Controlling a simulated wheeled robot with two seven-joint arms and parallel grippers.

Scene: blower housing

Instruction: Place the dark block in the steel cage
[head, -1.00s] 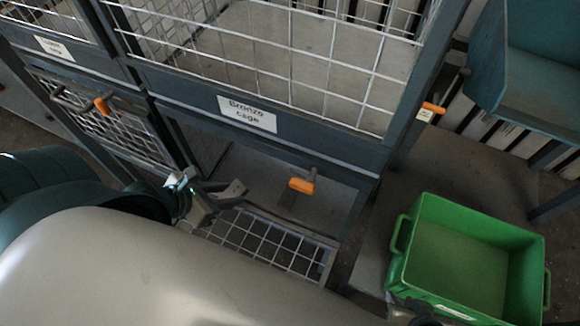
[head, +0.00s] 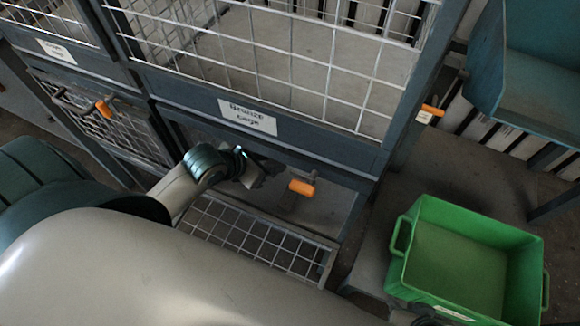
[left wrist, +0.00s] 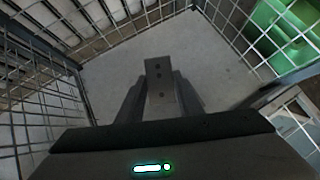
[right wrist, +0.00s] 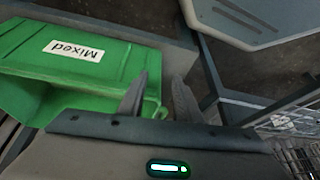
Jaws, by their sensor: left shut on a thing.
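My left gripper (head: 262,172) is at the front opening of the cage labelled "Bronze cage" (head: 170,82), above its folded-down mesh door (head: 255,248). In the left wrist view, the left gripper (left wrist: 160,105) is shut on a dark grey block (left wrist: 158,68) with small holes. The block is held over a pale grey floor (left wrist: 215,70) with mesh walls around; the gap below it is hard to judge. In the head view the block cannot be made out. My right gripper (right wrist: 160,85) is open and empty near the green bin. No label reading steel can be made out.
The green bin (head: 400,270), labelled "Mixed" in the right wrist view (right wrist: 115,70), looks empty. An orange handle (head: 302,187) is by the cage opening. Another cage with a closed lower mesh door (head: 125,130) stands left. A blue-green bin (head: 530,80) is top right.

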